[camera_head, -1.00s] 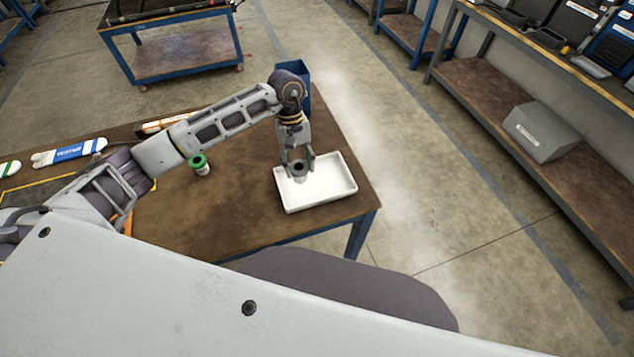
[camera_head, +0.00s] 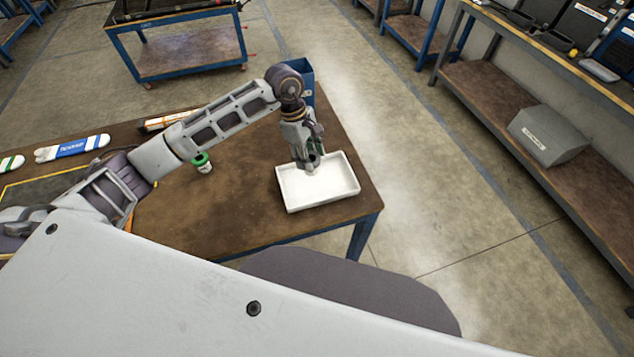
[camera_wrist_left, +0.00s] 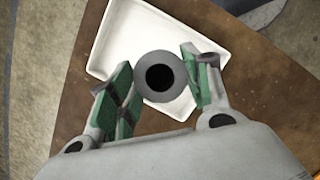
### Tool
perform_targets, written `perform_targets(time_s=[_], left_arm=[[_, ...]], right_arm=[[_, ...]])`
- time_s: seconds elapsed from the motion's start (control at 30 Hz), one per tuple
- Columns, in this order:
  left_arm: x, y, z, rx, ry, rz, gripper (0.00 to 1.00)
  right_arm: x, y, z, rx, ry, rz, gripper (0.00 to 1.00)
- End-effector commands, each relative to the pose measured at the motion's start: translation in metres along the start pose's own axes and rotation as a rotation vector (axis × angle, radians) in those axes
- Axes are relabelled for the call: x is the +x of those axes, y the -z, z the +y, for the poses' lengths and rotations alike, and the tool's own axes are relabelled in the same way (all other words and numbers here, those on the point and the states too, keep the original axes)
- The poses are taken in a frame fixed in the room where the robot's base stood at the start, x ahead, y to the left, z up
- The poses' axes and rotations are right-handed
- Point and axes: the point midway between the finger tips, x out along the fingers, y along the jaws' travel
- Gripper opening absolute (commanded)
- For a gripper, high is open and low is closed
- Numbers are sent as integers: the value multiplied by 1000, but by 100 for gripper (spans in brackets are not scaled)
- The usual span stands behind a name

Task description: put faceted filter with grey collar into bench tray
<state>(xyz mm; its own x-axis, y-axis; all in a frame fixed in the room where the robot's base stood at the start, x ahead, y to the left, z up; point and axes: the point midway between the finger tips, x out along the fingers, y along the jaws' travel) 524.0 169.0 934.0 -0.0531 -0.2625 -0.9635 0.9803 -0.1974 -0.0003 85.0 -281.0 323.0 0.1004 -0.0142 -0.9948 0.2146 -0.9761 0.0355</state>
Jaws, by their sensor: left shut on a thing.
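The filter with a grey collar (camera_head: 313,162) is held over the white bench tray (camera_head: 330,190), near its back edge. My left gripper (camera_head: 312,155) is shut on it, pointing down from above. In the left wrist view, the grey collar (camera_wrist_left: 160,76) shows end-on as a ring with a dark hole, between the green-padded fingers of my left gripper (camera_wrist_left: 162,88). The tray (camera_wrist_left: 120,40) lies behind it there. The filter's facets and lower end are hidden, and I cannot tell its exact height above the tray floor. My right gripper is not in view.
A green-capped white container (camera_head: 202,163) stands on the brown table (camera_head: 225,215) left of the tray. A blue bin (camera_head: 304,82) stands behind my wrist. White-and-blue and white-and-green items lie at the far left. The tray's visible floor is clear.

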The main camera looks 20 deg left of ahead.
Motion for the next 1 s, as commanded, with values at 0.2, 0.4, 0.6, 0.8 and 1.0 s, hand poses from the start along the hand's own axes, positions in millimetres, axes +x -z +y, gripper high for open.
perform_targets(time_s=[0.2, 0.4, 0.6, 0.8, 1.0], left_arm=[[-3, -3, 3, -156, -44, 1, 28], [-7, -6, 7, -299, -84, 0, 28], [-10, -9, 10, -439, -122, 0, 28], [-14, -12, 13, -576, -161, -1, 28], [-18, -15, 16, -687, -191, -1, 28]], right_arm=[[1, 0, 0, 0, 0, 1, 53], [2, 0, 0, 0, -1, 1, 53], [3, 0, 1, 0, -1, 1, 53], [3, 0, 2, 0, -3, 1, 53], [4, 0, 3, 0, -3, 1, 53]])
